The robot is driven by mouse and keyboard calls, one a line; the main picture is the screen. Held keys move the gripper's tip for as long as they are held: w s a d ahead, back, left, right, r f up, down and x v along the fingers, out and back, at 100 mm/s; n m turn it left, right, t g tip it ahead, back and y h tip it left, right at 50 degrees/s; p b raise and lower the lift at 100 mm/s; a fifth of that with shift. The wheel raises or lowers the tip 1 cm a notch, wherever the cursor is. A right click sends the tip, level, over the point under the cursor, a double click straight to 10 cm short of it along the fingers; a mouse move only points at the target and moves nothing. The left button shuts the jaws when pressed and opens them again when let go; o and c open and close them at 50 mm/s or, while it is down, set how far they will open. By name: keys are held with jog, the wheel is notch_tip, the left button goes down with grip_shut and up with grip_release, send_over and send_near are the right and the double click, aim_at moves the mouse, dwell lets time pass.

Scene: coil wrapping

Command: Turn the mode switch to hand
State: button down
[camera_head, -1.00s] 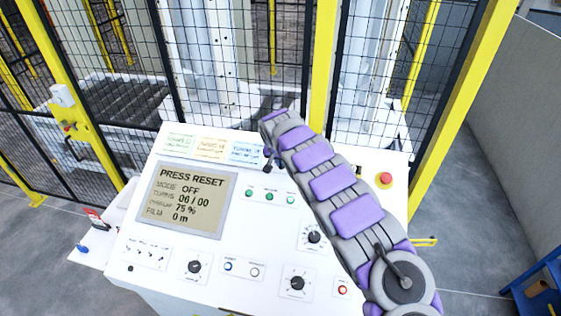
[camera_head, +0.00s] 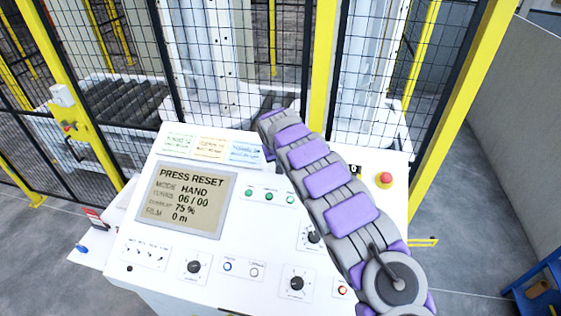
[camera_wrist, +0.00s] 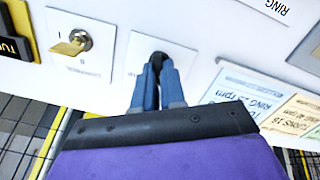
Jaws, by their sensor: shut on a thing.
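The mode switch (camera_wrist: 158,57) is a black knob on a white plate of the control panel, seen in the wrist view. My gripper (camera_wrist: 158,72) has its two blue-grey fingers closed around the knob, which is partly covered by them. In the head view my arm hides the switch and most of the gripper. The display (camera_head: 184,200) on the white panel (camera_head: 140,222) reads PRESS RESET, MODE HAND, 06 / 00, 75 %, FILM 0 m.
A key switch with a yellow key (camera_wrist: 70,46) is beside the mode switch. A red emergency stop (camera_head: 385,180) is at the panel's right. Several knobs and buttons, including a lower dial (camera_head: 297,283), lie nearby. Mesh fencing with yellow posts (camera_head: 322,70) stands behind.

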jog(key=shift+s+f+n, duration=0.1)
jog(key=shift+f+n, duration=0.1)
jog(key=shift+n, duration=1.4)
jog(key=c, duration=1.2)
grip_release()
jog(key=shift+a, duration=0.15)
jog(key=shift+r, duration=0.15)
jog(key=shift+r, duration=0.25)
jog(key=b+v, duration=0.1)
jog(key=v, duration=1.5)
jog(key=shift+a+r+b, duration=0.2)
jog(key=shift+b, duration=0.2)
jog(key=shift+s, duration=0.1)
